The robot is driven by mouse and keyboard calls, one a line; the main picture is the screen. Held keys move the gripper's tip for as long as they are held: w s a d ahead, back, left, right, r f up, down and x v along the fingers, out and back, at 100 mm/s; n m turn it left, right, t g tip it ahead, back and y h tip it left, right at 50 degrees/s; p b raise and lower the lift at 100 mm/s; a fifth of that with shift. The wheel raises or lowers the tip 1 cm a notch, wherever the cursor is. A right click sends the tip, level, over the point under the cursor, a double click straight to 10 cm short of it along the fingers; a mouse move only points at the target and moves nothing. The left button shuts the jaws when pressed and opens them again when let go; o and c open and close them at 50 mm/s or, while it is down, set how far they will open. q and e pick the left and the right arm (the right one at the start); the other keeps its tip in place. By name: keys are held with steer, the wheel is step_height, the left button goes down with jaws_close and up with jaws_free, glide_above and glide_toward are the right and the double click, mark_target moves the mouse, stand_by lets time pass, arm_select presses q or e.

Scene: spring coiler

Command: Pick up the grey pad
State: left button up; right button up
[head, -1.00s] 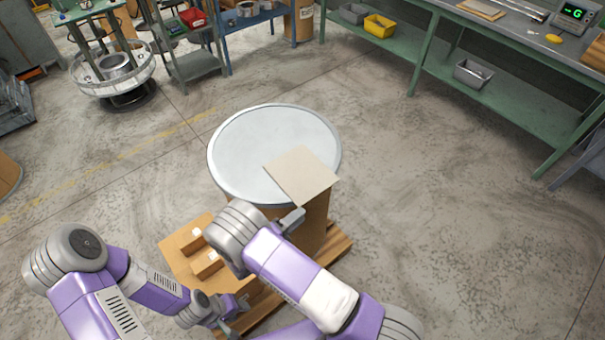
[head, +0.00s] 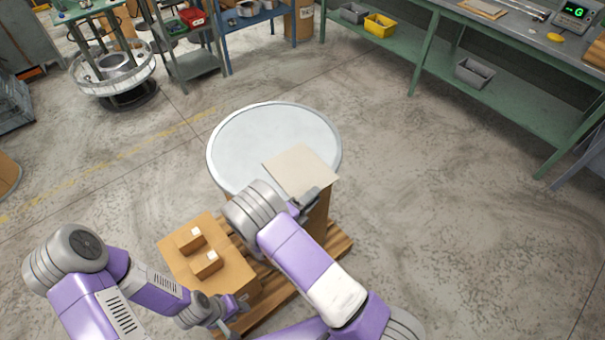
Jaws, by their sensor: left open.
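The grey pad (head: 300,165) is a thin, pale square sheet. It lies on the grey lid of a brown drum (head: 250,140), with its right front part sticking out past the rim. My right gripper (head: 307,198) is at the pad's front overhanging corner, partly hidden by its own wrist. I cannot tell whether its fingers are open or shut, or whether they touch the pad. My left gripper (head: 228,312) is open and low at the front, beside a cardboard box and well away from the pad.
The drum stands on a wooden pallet (head: 338,246). A cardboard box (head: 222,255) with two small blocks on top is in front of it. A green workbench (head: 500,95) stands at the back right. The floor to the right of the drum is clear.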

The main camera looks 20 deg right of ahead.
jaws_close()
steer(key=shift+r, duration=0.1)
step_height(320, 180, up, 10)
steer(key=p, duration=0.3)
steer(key=s+a+n+t+y, duration=0.1)
steer(key=n+t+y, duration=0.1)
steer(key=s+a+f+n+t+y, duration=0.1)
steer(key=n+t+y, duration=0.2)
steer(key=s+a+n+t+y, duration=0.1)
steer(key=a+n+t+y, duration=0.1)
steer(key=t+y, duration=0.1)
steer(key=shift+f, duration=0.25)
